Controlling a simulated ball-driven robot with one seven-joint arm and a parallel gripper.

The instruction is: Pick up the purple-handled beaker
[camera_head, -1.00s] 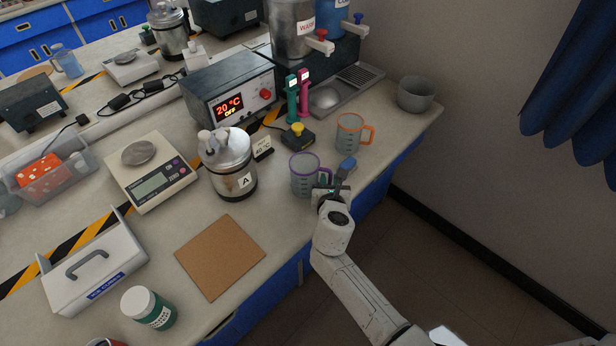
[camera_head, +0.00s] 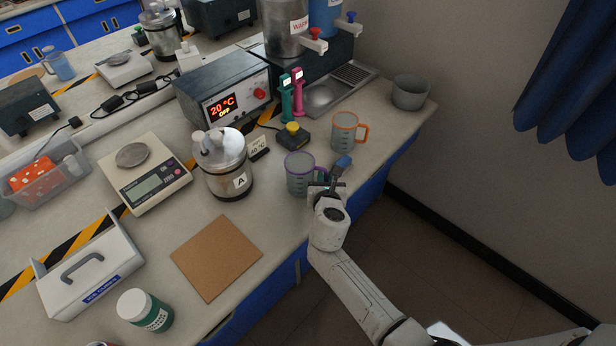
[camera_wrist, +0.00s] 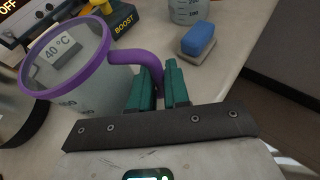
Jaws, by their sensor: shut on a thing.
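The purple-handled beaker (camera_head: 299,175) is a clear graduated cup with a purple rim and handle. It stands on the bench near its right edge, just left of my gripper (camera_head: 326,184). In the wrist view the beaker (camera_wrist: 92,88) is at the left, and its purple handle reaches right to my gripper (camera_wrist: 162,88). My green fingers are close together, shut on the handle between them. The lower part of the handle is hidden behind the fingers. I cannot tell whether the beaker's base is clear of the bench.
An orange-handled beaker (camera_head: 344,133) and a blue sponge-like block (camera_head: 342,162) are close beyond my gripper. A metal canister marked A (camera_head: 224,172) stands left of the beaker. A cork mat (camera_head: 216,258) lies in front, with bare bench around it.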

